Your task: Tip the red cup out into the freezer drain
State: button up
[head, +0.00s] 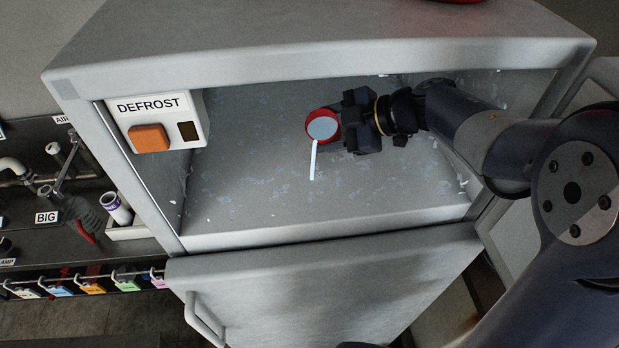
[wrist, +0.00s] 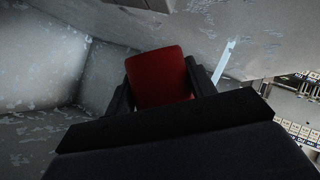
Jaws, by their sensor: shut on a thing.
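The red cup (head: 309,137) is inside the open frosted freezer (head: 250,190), tilted so that its mouth faces the head camera. A pale grey surface shows within its red rim. A thin white stream (head: 313,160) runs down from the lip of the cup; it also shows in the wrist view (wrist: 223,62). My gripper (head: 337,124) is shut on the cup from the right. In the wrist view the red cup (wrist: 158,75) sits between both dark fingers. I cannot make out a drain opening in either view.
A DEFROST panel (head: 157,117) with an orange button (head: 149,138) is at the freezer's upper left. The freezer's top edge (head: 320,65) lies above my arm. A lower door with a handle (head: 204,320) is below. Tagged hooks and pipework stand at left.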

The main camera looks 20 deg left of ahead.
jog(key=shift+s+f+n+t, duration=0.45)
jog(key=shift+n+t, duration=0.15)
jog(key=shift+n, duration=0.1)
dwell(1.1)
jog(key=shift+r+n+t+b, duration=0.45)
jog(key=shift+n+t, duration=0.25)
jog(key=shift+t, duration=0.1)
dwell(1.2)
jog(key=shift+r+t+b, duration=0.15)
jog(key=shift+t+b, duration=0.15)
jog(key=shift+b, duration=0.9)
jog(key=shift+s+f+n+t+b, duration=0.1)
jog(key=shift+f+n+t+b, duration=0.5)
jog(key=shift+b, duration=2.25)
jog(key=shift+s+r, duration=0.15)
jog(key=shift+r, duration=0.2)
jog(key=shift+s+r+n+t+b, duration=0.2)
jog(key=shift+s+n+t+b, duration=0.2)
jog(key=shift+s+n+b, duration=0.25)
jog(key=shift+f+n+t+y+b, duration=0.3)
jog(key=shift+n+b, duration=0.05)
jog(key=shift+b, duration=0.6)
